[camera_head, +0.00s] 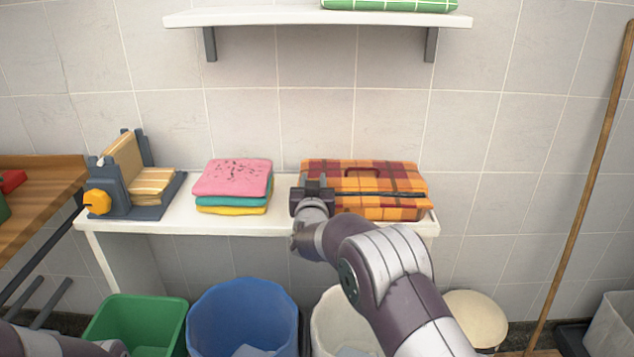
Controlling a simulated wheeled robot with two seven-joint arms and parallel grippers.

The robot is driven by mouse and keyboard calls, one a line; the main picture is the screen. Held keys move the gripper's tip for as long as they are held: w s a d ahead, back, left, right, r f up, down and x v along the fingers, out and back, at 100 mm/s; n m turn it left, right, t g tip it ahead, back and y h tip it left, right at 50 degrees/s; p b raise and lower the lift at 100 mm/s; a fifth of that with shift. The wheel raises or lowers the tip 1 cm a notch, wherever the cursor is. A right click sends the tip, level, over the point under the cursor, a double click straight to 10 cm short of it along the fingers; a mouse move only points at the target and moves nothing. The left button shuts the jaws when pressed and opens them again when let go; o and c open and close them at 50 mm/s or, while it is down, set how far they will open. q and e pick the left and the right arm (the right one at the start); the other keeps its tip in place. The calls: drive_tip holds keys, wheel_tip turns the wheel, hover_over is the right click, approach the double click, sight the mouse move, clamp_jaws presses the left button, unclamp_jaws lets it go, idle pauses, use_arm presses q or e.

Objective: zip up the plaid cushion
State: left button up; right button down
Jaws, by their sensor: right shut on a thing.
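The plaid cushion (385,174), orange and dark red, lies on the right end of the white table. A dark zip line (385,194) runs along its front face, to the right of my right gripper. My right gripper (312,187) is at the cushion's left front end, shut on the zip pull, which the gripper hides. My right arm comes up from the lower right, in front of the table. A small part of my left arm shows at the bottom left; its gripper is out of view.
Folded pink, teal and yellow towels (233,180) and a grey holder with an orange knob (112,192) share the white table (185,220). Green (135,320) and blue (243,310) bins stand below. A shelf (290,17) hangs above; a wooden pole (588,180) leans right.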

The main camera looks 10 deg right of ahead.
drive_tip(key=c, duration=0.8)
unclamp_jaws()
drive_tip(key=shift+c, duration=0.2)
drive_tip(key=shift+s, duration=0.1)
drive_tip(key=v, duration=1.2)
drive_tip(key=shift+s+p, duration=0.25)
drive_tip(key=shift+p, duration=0.1)
drive_tip(key=shift+f, duration=0.15)
